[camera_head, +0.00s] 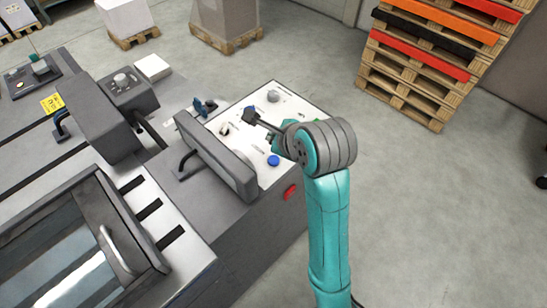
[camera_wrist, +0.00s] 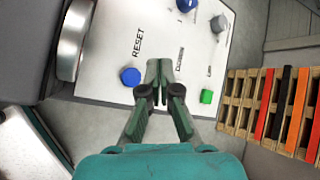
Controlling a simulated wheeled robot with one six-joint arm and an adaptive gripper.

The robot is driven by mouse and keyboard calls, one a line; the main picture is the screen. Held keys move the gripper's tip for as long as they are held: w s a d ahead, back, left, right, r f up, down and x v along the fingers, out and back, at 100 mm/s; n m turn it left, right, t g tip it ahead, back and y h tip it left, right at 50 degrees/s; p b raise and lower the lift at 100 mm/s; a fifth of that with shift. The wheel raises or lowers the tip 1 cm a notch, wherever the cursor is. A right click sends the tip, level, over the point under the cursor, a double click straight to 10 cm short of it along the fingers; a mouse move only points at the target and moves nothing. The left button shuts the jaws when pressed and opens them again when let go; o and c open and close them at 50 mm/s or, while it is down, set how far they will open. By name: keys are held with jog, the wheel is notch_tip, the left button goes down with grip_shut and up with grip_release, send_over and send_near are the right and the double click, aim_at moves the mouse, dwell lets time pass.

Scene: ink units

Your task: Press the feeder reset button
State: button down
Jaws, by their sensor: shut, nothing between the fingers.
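A round blue button (camera_wrist: 130,77) sits on the white control panel (camera_wrist: 110,55), close to the printed word RESET. It also shows in the head view (camera_head: 273,160), near the panel's front edge. My gripper (camera_wrist: 160,68) is shut and empty, its fingertips together over the panel. In the wrist view the tips appear just to the right of the blue button and apart from it. In the head view my gripper (camera_head: 262,122) reaches left over the panel, behind the button. The height of the tips above the panel is hard to tell.
The panel also carries a grey knob (camera_wrist: 218,23), a green button (camera_wrist: 206,96) and another blue control (camera_wrist: 185,5). A grey raised cover (camera_head: 215,155) stands left of the panel. A red button (camera_head: 290,192) is on the cabinet side. Stacked pallets (camera_head: 410,85) stand behind.

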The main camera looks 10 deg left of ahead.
aim_at(274, 161)
jog(key=shift+f, duration=2.85)
jog(key=shift+f, duration=0.2)
jog(key=shift+f, duration=0.25)
jog(key=shift+f, duration=0.4)
jog(key=shift+r, duration=0.85)
jog(key=shift+r, duration=2.45)
